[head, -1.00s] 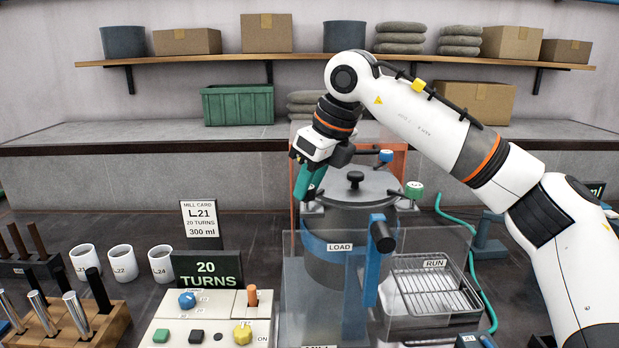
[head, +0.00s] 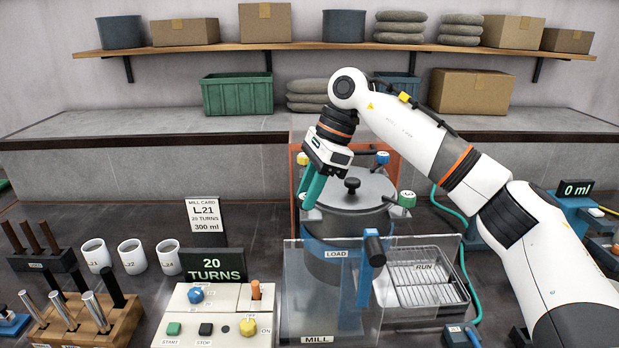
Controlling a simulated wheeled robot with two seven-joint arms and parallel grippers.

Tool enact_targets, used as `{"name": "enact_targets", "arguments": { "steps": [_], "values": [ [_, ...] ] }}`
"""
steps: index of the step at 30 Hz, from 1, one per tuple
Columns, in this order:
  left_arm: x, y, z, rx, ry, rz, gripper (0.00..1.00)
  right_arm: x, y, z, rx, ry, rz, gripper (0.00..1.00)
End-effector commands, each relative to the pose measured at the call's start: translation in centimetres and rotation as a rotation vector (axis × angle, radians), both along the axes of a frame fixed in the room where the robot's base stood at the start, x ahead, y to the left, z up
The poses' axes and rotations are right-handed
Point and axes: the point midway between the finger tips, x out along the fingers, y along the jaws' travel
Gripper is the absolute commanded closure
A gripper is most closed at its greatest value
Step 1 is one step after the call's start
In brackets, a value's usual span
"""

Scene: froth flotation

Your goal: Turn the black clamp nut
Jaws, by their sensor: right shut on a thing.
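The mill drum (head: 345,225) stands upright with a grey round lid (head: 345,200) and a black centre knob (head: 352,187). Coloured clamp nuts sit around the lid: yellow (head: 303,158) at back left, blue (head: 382,157) at back right, green (head: 407,198) at front right. My right gripper (head: 309,200) points down at the lid's front-left edge, its green fingers shut. The black clamp nut is hidden by the fingers; they are at its place on the rim and closed on it. My left gripper is out of view.
A clear guard (head: 325,290) stands before the drum, with a blue post and black handle (head: 374,247). A wire rack tray (head: 430,283) lies to the right. The control panel (head: 215,318), mugs (head: 131,257) and "20 TURNS" sign (head: 214,265) are at left.

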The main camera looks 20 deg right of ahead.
Motion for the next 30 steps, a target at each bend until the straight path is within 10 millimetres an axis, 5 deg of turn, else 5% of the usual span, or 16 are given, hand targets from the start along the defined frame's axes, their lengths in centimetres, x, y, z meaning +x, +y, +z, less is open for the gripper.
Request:
{"name": "enact_targets", "arguments": {
  "steps": [15,30],
  "values": [
    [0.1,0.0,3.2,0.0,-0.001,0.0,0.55,0.3,0.1,0.3,0.001,-0.002,0.373,0.95],
    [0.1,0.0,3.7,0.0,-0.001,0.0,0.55,0.3,0.1,0.1,-0.001,-0.004,0.465,0.95]
  ]
}}
